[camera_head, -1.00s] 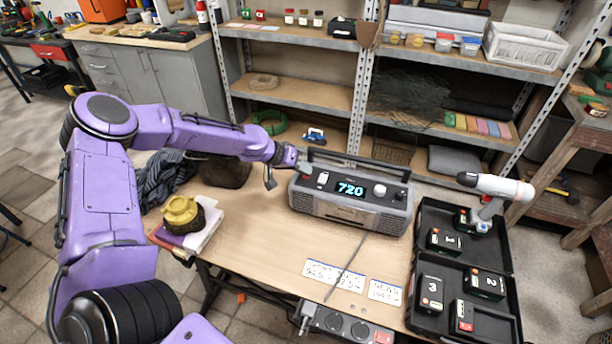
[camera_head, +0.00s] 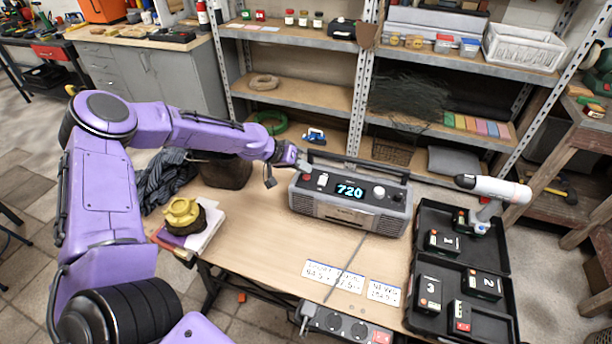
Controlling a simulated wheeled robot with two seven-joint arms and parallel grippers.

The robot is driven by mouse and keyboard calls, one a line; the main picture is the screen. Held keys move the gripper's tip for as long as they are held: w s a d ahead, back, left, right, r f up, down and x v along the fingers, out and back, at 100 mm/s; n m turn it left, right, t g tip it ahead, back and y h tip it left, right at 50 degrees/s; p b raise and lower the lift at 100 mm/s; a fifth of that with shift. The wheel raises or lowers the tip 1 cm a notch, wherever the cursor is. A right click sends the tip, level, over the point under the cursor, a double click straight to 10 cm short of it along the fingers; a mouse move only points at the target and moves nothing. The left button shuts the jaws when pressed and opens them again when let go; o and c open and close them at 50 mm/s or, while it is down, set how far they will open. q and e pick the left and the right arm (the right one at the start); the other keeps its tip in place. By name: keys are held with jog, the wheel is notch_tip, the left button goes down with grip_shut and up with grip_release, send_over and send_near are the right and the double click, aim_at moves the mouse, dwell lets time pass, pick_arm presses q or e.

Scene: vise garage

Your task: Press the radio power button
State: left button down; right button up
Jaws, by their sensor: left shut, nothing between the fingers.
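The grey radio (camera_head: 350,203) stands upright on the wooden table, its display lit with "720". On its top left there is a red button (camera_head: 306,177) beside a small white switch (camera_head: 322,180); a round white knob (camera_head: 379,192) is on the right. My left gripper (camera_head: 304,166) is at the radio's top left, close above the red button. Its fingers look shut and empty; I cannot tell whether they touch the radio. My right gripper is not in view.
A black case (camera_head: 461,265) with numbered batteries and a drill (camera_head: 491,192) is right of the radio. A power strip (camera_head: 346,325) is at the table's front edge. Books with a yellow object (camera_head: 183,212) lie left. Paper labels (camera_head: 333,275) lie in front of the radio.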

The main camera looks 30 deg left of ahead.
aim_at(302, 177)
pick_arm(q)
notch_tip(302, 177, up, 5)
jog(key=p, duration=0.4)
jog(key=shift+r+p, duration=0.1)
jog(key=shift+p, duration=0.25)
dwell(0.5)
